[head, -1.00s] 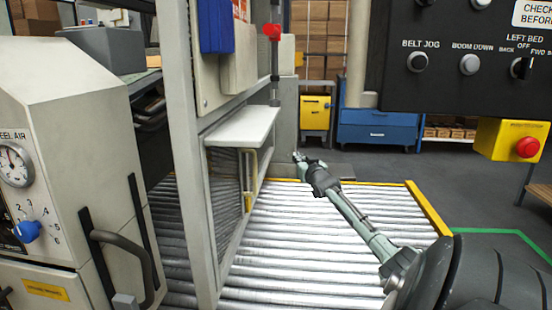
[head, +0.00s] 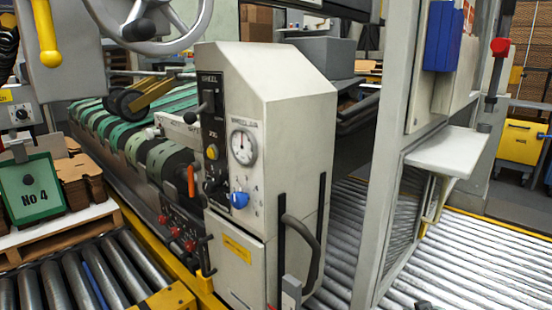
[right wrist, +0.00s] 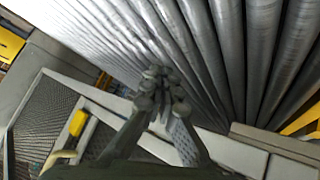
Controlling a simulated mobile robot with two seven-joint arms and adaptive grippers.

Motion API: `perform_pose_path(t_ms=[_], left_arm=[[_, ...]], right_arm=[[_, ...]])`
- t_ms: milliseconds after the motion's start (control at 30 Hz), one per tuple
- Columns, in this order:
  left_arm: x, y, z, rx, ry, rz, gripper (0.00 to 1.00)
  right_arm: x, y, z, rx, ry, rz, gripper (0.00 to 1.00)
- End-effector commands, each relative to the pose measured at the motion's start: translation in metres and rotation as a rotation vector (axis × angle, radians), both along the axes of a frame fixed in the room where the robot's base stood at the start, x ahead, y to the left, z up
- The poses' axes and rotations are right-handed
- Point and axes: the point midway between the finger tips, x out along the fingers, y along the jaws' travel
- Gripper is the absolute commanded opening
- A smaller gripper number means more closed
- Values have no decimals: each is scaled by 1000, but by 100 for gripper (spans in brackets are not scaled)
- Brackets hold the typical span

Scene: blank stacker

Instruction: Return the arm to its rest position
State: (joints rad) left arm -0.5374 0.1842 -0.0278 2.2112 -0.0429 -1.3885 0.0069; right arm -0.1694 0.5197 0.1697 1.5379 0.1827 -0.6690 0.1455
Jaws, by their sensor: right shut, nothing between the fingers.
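My right gripper (right wrist: 162,92) shows in the right wrist view with its fingers together and nothing between them. It is over the grey metal rollers (right wrist: 205,60), beside a light grey frame rail (right wrist: 110,102). I cannot tell how high above the rollers it is. My left gripper is in neither view.
A cream control cabinet (head: 290,110) with a gauge and a black handle (head: 305,250) stands mid-view. Right of it are a grey upright post (head: 395,130), a white shelf (head: 448,152) and a roller bed (head: 470,265). A green "No 4" board (head: 31,190) stands at left.

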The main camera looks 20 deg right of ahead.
Motion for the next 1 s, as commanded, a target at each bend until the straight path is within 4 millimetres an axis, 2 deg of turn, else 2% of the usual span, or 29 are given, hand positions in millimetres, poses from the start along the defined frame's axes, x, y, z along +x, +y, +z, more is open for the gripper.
perform_pose_path(t_ms=[33,100,200,300,400,500,600,800,867,1000], left_arm=[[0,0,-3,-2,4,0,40],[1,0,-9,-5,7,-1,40],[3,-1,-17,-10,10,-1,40],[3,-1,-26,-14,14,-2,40],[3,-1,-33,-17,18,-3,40],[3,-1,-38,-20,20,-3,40],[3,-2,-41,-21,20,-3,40],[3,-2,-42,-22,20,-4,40],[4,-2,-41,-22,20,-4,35],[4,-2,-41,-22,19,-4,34]], right_arm=[[-19,35,-16,17,63,31,0],[-47,79,-34,33,150,69,0],[-90,138,-50,54,270,121,0],[-133,191,-55,78,374,164,0],[-168,229,-53,98,455,194,0],[-192,253,-49,112,509,213,0],[-203,263,-46,117,534,220,0],[-206,266,-45,118,542,222,0],[-206,266,-45,119,540,222,0],[-205,266,-45,119,540,222,0]])
